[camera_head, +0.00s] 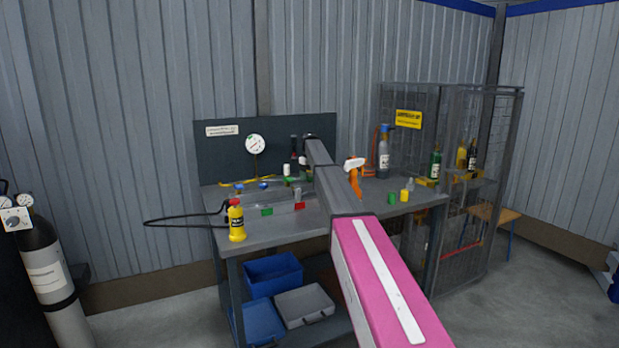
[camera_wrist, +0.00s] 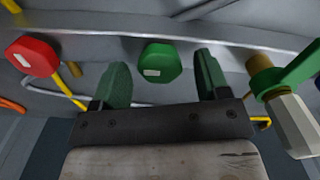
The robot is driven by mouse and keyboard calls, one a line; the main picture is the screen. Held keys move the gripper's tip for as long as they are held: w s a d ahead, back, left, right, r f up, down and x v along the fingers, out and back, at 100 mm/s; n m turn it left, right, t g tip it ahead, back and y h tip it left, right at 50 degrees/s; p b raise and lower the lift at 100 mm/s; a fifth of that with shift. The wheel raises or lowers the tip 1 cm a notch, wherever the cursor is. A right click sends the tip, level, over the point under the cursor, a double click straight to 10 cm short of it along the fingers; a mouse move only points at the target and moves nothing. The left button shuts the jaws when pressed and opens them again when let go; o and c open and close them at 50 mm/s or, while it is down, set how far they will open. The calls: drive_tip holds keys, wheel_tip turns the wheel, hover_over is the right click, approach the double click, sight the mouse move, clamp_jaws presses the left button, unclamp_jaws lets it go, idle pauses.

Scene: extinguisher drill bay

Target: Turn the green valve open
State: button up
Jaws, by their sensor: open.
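In the wrist view a green faceted valve knob (camera_wrist: 160,62) with a small white label sits between the tips of my gripper (camera_wrist: 162,78). My gripper is open, with one green-padded finger on each side of the knob. A gap shows on both sides, so the fingers do not appear to grip it. In the head view my arm reaches over the workbench (camera_head: 290,236) and hides most of my gripper. I cannot tell the green valve surely there.
In the wrist view a red knob (camera_wrist: 33,55) is at left, and a green lever (camera_wrist: 295,68) with a pale hexagonal part is close at right.

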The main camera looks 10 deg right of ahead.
sight(310, 177)
wheel_tip(310, 177, up, 11)
drive_tip(key=shift+f, duration=0.2)
idle(0.4)
